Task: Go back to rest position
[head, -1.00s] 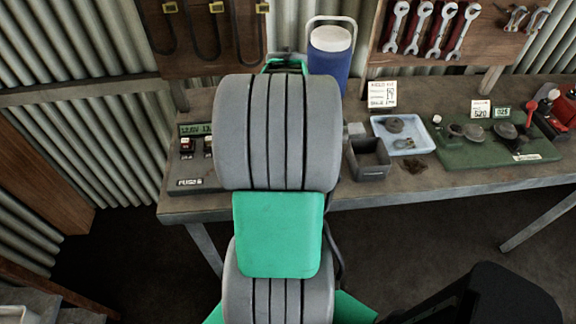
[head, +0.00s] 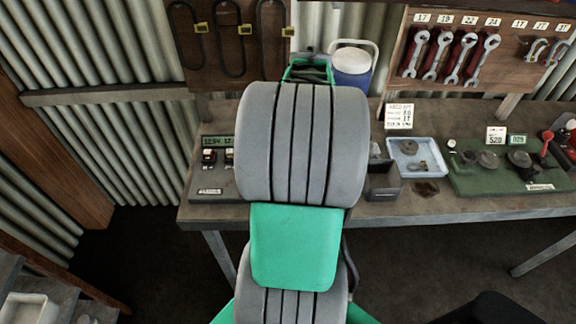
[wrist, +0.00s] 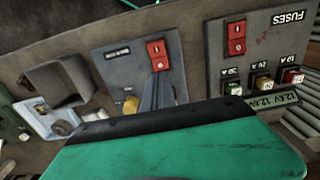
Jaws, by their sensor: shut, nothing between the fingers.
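My gripper (wrist: 160,92) shows in the wrist view as narrow grey fingers close together, with nothing seen between them. The fingers appear in front of a grey panel with a red switch (wrist: 158,52) and a yellow knob (wrist: 130,104); I cannot tell whether they touch it. In the head view my grey and green arm reaches over the workbench (head: 430,205) and hides the gripper and the bench behind it.
A fuse panel (head: 212,178) stands left of my arm. A grey bin (head: 383,185), blue tray (head: 408,172), green mat (head: 500,183) and blue cooler (head: 351,68) are to the right. Wrenches (head: 450,58) hang behind.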

